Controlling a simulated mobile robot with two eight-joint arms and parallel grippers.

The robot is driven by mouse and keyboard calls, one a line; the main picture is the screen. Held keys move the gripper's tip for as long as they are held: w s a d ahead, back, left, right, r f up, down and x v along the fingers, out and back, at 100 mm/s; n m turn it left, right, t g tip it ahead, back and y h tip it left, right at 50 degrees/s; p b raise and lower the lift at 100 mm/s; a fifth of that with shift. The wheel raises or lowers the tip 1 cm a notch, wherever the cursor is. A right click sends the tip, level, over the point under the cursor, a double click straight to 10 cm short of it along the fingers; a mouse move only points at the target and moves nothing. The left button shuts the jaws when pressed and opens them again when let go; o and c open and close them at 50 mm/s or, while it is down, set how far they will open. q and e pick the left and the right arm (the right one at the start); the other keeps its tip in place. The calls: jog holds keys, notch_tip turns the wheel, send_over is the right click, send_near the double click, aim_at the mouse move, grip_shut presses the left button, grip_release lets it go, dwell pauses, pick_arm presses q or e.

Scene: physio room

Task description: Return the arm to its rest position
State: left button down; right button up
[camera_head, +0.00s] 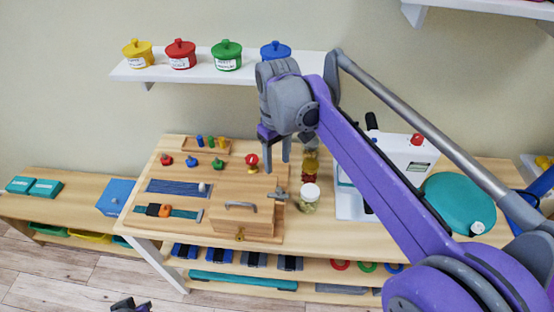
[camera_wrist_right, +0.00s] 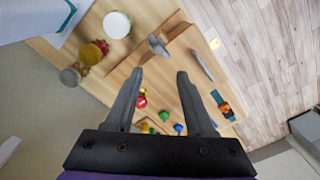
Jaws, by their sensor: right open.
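My right arm, purple and grey, reaches in from the right in the head view. My right gripper (camera_head: 277,162) points down with its two grey fingers apart and nothing between them. It hangs above the back right part of the wooden activity board (camera_head: 170,215), near the red knob (camera_head: 251,160). In the right wrist view the open fingers (camera_wrist_right: 159,75) also show, with the board beyond them. A small dark and purple part at the bottom edge of the head view looks like my left gripper (camera_head: 130,305); its fingers cannot be made out.
A jar with a white lid (camera_head: 309,197) stands right of the board, close to my gripper. A white device (camera_head: 362,205) and teal disc (camera_head: 457,203) lie near my forearm. A wall shelf (camera_head: 215,68) with several coloured pots is above. Floor (camera_head: 60,275) at lower left is clear.

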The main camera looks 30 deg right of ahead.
jog(key=s+a+f+m+t, duration=0.2)
jog(key=s+a+f+t, duration=0.2)
jog(key=s+f, duration=0.9)
jog(key=shift+s+f+m+t, duration=0.15)
jog(key=shift+s+m+t, duration=0.25)
jog(key=shift+s+t, duration=0.65)
jog(key=shift+s+g, duration=0.15)
jog(key=shift+g, duration=0.1)
